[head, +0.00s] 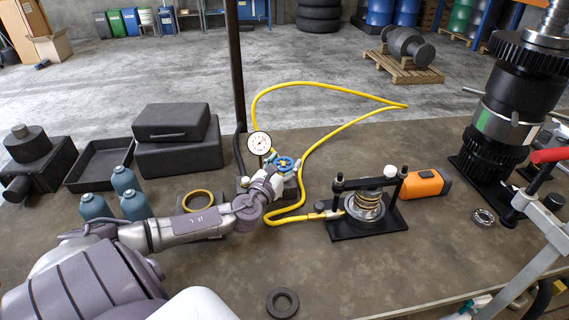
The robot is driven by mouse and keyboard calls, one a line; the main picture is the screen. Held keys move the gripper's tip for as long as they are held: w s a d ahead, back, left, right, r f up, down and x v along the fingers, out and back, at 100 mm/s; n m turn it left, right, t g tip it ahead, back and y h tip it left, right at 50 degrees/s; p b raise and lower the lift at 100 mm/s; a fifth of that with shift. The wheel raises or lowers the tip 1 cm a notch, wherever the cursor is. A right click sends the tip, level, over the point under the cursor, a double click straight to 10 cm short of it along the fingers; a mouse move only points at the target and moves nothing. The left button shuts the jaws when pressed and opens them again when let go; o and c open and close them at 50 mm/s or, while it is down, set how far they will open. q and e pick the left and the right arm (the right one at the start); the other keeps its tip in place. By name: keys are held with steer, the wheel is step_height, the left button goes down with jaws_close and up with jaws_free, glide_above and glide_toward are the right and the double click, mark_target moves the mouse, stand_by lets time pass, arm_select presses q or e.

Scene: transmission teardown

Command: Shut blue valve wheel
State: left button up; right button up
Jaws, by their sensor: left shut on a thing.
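The blue valve wheel (286,163) sits near the middle of the bench, beside a round white dial gauge (259,143) and at the end of the yellow hose. My left arm reaches in from the left, and my left gripper (278,175) is at the near left side of the wheel, shut on it. The fingertips are small in the view, and the gripper hides part of the valve body below the wheel. My right gripper is not in view.
The yellow hose (328,86) loops behind the valve and runs to a black clamping fixture (370,230) with a coil spring. A dark pole (236,70) stands behind the gauge. Teal bottles (95,209) and a brass-coloured ring (197,201) sit left.

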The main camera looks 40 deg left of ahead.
arm_select(q)
steer(key=o, duration=1.2)
steer(key=shift+c, duration=0.2)
steer(key=shift+s, duration=0.1)
steer(key=v, duration=1.1)
steer(key=shift+s+d, duration=0.2)
steer(key=shift+s, duration=0.15)
